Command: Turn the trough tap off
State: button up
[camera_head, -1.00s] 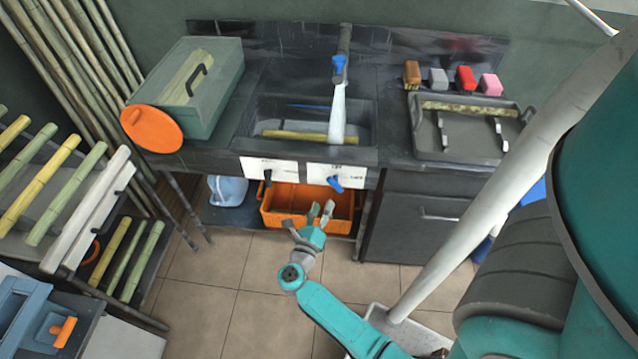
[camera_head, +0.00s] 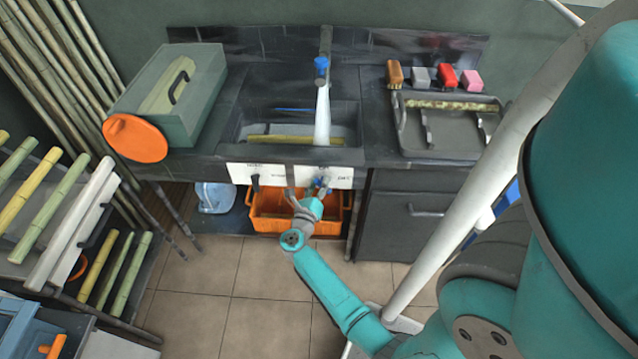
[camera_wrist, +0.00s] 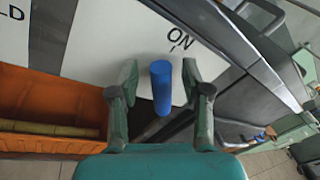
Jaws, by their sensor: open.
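Water (camera_head: 322,118) runs from a spout with a blue part (camera_head: 321,66) into the dark trough (camera_head: 240,125). On the white front panel (camera_head: 340,176) below the trough sits a blue lever (camera_head: 321,182), partly hidden by my gripper (camera_head: 307,192) in the head view. In the wrist view the blue lever (camera_wrist: 161,88) stands between the two fingers of my gripper (camera_wrist: 159,82), with a gap on each side. The fingers are open. The word "ON" is printed on the panel (camera_wrist: 110,45) just above and right of the lever.
An orange crate (camera_head: 268,222) stands on the shelf below the panel. A black lever (camera_head: 255,183) is on the panel's left part. A drawer cabinet (camera_head: 400,225) is at right. Pale cane (camera_head: 270,139) lies in the trough. The tiled floor in front is clear.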

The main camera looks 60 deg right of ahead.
jog(key=shift+d, duration=0.2)
grip_shut()
jog(key=shift+n, duration=0.3)
jog(key=n, duration=0.2)
jog(key=n+h, duration=0.1)
jog(key=n, duration=0.1)
jog(key=shift+w+a+f+n, duration=0.1)
jog(key=shift+w+f+n, duration=0.1)
jog(key=shift+f+n, duration=0.2)
jog(key=n, duration=0.1)
jog(key=n+t, duration=0.1)
jog(key=n, duration=0.1)
jog(key=n+t, duration=0.1)
jog(key=n, duration=0.1)
jog(key=shift+w+f+h, duration=0.1)
jog(key=shift+f+h, duration=0.2)
jog(key=shift+h, duration=0.1)
jog(key=shift+n, duration=0.5)
